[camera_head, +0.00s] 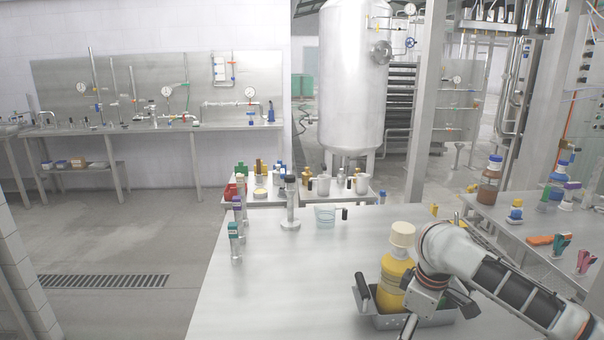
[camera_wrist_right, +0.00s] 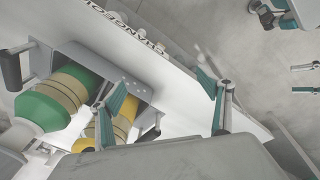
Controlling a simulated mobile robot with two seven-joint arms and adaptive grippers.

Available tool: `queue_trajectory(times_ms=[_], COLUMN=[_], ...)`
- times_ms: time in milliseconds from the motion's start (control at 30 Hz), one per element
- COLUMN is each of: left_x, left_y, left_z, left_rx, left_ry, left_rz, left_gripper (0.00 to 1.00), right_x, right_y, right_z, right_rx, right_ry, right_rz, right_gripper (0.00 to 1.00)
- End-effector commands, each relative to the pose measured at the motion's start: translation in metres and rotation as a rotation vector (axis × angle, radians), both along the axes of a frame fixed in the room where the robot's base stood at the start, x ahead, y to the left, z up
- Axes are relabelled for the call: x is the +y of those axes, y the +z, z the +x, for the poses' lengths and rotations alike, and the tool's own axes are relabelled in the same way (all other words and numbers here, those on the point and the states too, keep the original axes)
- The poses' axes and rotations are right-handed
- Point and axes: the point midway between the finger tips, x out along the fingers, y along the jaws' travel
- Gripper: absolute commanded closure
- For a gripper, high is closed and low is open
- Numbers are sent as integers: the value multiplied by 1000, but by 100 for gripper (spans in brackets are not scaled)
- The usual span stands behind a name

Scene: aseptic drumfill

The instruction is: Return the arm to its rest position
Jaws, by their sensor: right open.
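My right arm comes in from the right in the head view. Its gripper (camera_head: 430,308) hangs over the right side of a grey metal tray (camera_head: 385,322) at the table's near edge. In the right wrist view the two fingers of the gripper (camera_wrist_right: 163,95) are spread wide with nothing between them. A yellow bottle with a cream cap (camera_head: 395,272) stands in the tray, partly hidden by my arm. The wrist view shows the yellow bottle (camera_wrist_right: 122,130) behind the left finger and a green bottle (camera_wrist_right: 50,105) beside it.
The steel table (camera_head: 270,290) is clear at its left front. Small capped vials (camera_head: 234,240), a metal cylinder (camera_head: 290,205) and a clear beaker (camera_head: 325,215) stand farther back. A side bench (camera_head: 515,235) with bottles and clips lies at the right, close to my arm.

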Motion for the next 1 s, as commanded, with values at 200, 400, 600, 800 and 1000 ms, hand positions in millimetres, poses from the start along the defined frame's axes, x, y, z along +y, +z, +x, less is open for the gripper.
queue_trajectory(times_ms=[200, 400, 600, 800, 1000], left_x=[0, 0, 0, 0, 0], left_y=[-3, -4, -4, -4, -2], left_z=[-1, -2, -2, -2, -1], left_rx=[5, 8, 8, 7, 4], left_ry=[0, -1, -1, -1, 0], left_rz=[1, 1, 1, 1, 1], left_gripper=[40, 40, 40, 40, 40], right_x=[55, 81, 76, 36, -26], right_y=[-57, -86, -102, -111, -112], right_z=[-33, -61, -91, -128, -173], right_rx=[-104, -223, -340, -439, -500], right_ry=[85, 87, 21, -88, -193], right_rz=[77, 137, 152, 87, -52], right_gripper=[22, 22, 22, 22, 22])
